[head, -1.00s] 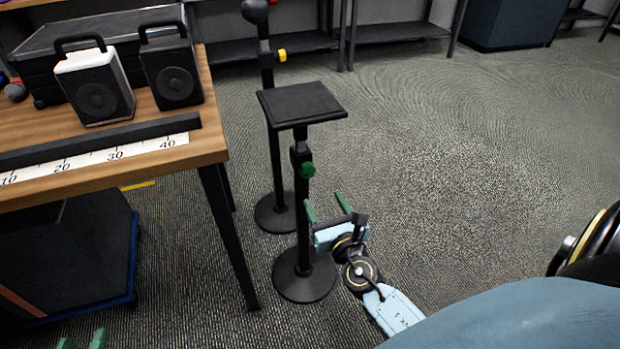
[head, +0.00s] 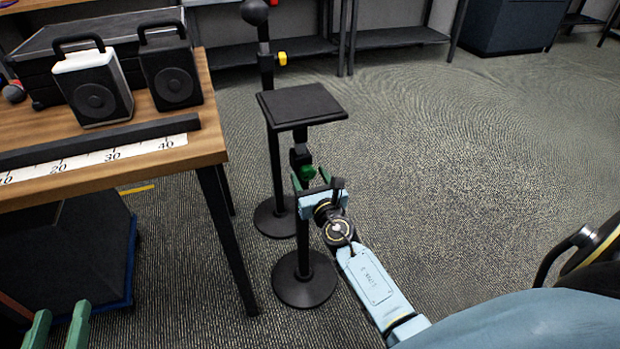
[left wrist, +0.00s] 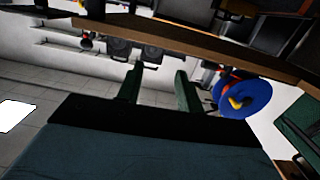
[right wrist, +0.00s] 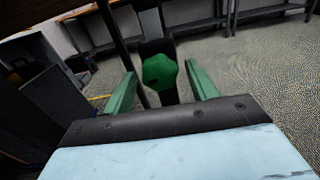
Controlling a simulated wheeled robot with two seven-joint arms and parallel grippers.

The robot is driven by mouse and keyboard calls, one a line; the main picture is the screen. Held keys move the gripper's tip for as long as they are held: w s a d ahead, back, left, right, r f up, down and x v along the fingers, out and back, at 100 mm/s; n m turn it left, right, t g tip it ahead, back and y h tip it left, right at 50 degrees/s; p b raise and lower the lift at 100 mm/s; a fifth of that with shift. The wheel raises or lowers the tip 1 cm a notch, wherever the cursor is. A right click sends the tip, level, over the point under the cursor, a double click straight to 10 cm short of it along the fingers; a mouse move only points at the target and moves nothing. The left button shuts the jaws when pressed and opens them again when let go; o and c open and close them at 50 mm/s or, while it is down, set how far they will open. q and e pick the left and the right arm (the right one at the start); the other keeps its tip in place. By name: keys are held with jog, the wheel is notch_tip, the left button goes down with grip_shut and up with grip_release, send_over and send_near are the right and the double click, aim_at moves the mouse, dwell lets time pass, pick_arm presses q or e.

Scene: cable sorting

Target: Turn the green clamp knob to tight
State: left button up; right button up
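The green clamp knob (head: 307,172) is on the upright post of a black stand with a flat square top plate (head: 301,105). It also shows large in the right wrist view (right wrist: 160,72), between the fingers and just beyond them. My right gripper (head: 311,178) is open at the knob's height, with one green finger on each side of it in the right wrist view; I see no contact. My left gripper (head: 62,322) is at the lower left of the head view. Its green fingers are apart and empty in the left wrist view (left wrist: 160,85).
A second stand with a yellow knob (head: 281,58) is just behind the green-knob stand. The carpet to the right (head: 450,150) is clear.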

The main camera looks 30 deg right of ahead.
jog(key=c, duration=0.9)
jog(key=shift+o, duration=0.2)
